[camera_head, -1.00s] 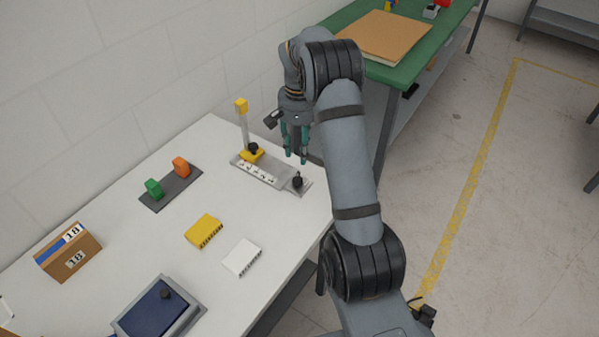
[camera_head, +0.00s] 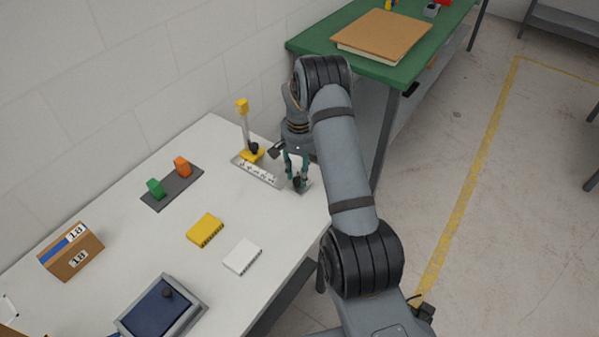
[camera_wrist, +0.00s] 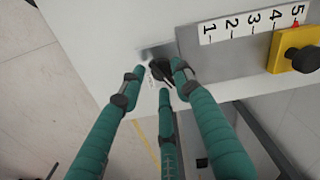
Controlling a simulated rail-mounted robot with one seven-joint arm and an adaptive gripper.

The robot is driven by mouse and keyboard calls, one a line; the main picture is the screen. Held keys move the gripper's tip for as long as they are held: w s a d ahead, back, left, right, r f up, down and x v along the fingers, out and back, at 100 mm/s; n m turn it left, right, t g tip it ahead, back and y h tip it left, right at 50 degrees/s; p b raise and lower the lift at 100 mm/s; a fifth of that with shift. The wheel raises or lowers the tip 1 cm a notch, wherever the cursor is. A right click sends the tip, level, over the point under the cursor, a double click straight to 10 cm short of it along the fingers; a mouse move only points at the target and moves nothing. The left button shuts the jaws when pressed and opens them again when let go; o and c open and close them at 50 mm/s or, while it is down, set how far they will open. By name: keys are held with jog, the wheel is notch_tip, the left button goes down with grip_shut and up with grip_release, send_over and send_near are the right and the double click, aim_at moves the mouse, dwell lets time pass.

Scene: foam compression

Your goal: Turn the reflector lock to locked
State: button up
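A metal plate with a number strip (camera_wrist: 255,22) carries a yellow block with a black knob (camera_wrist: 300,58) near the 5. At the plate's other end is a small black knob (camera_wrist: 160,70), which I take as the reflector lock; it also shows in the head view (camera_head: 298,184). My three-fingered teal gripper (camera_wrist: 161,76) is lowered around this small knob, fingertips on different sides of it. The fingers look spread, with a gap at the left one; contact is unclear. The fingers partly hide the knob, and its setting cannot be read.
On the white table (camera_head: 120,215) are a yellow block (camera_head: 205,229), a white block (camera_head: 242,256), a green-and-orange holder (camera_head: 172,188) and a blue-topped device (camera_head: 160,308). The table edge lies close to the knob.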

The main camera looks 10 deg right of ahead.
jog(key=shift+c, duration=1.1)
grip_shut()
jog(key=shift+b, duration=0.35)
jog(key=m+b, duration=0.2)
jog(key=shift+f+m, duration=0.15)
jog(key=shift+m, duration=0.15)
jog(key=shift+a+m+b, duration=0.1)
jog(key=shift+m+b, duration=1.35)
jog(key=shift+m, duration=0.15)
jog(key=shift+r, duration=0.2)
jog(key=shift+o, duration=1.3)
grip_release()
